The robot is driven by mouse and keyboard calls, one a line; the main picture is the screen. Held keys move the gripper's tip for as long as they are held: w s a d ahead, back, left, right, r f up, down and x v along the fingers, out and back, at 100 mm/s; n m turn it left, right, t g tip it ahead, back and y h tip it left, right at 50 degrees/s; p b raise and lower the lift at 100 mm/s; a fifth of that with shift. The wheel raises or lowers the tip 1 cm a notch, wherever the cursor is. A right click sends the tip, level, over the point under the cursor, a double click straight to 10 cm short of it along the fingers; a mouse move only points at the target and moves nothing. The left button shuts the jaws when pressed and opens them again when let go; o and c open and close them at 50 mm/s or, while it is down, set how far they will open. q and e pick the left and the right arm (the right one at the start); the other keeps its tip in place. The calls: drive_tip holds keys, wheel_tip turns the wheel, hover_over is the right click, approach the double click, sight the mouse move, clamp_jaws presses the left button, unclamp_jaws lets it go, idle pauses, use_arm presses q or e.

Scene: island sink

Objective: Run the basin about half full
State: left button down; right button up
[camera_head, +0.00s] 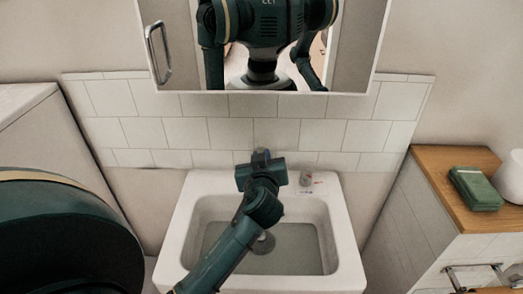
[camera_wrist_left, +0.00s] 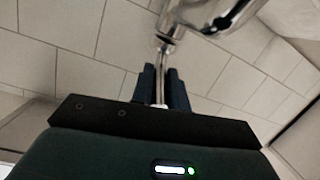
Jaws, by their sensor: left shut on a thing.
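The white basin (camera_head: 345,247) stands below the tiled wall in the head view. A flat grey-green layer (camera_head: 300,252) that looks like standing water covers its floor; its exact depth is hard to tell. A round grey piece (camera_head: 263,243) shows beside my forearm. My left gripper (camera_head: 261,156) is over the basin's back rim, and its arm crosses the basin. In the left wrist view its fingers (camera_wrist_left: 160,88) are shut on a thin chrome tap lever (camera_wrist_left: 160,62), below the thick chrome tap body (camera_wrist_left: 208,14). My gripper hides most of the tap in the head view. My right gripper is out of view.
A small grey fitting (camera_head: 306,178) with red and blue marks sits on the back rim, right of my gripper. A mirrored cabinet (camera_head: 384,30) hangs above. A wooden-topped counter (camera_head: 440,165) with a green block (camera_head: 475,188) stands at right.

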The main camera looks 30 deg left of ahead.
use_arm(q)
drive_tip(key=shift+a+r, duration=0.1)
drive_tip(key=shift+r, duration=0.05)
drive_tip(key=c, duration=1.4)
unclamp_jaws()
drive_tip(key=shift+o, duration=0.2)
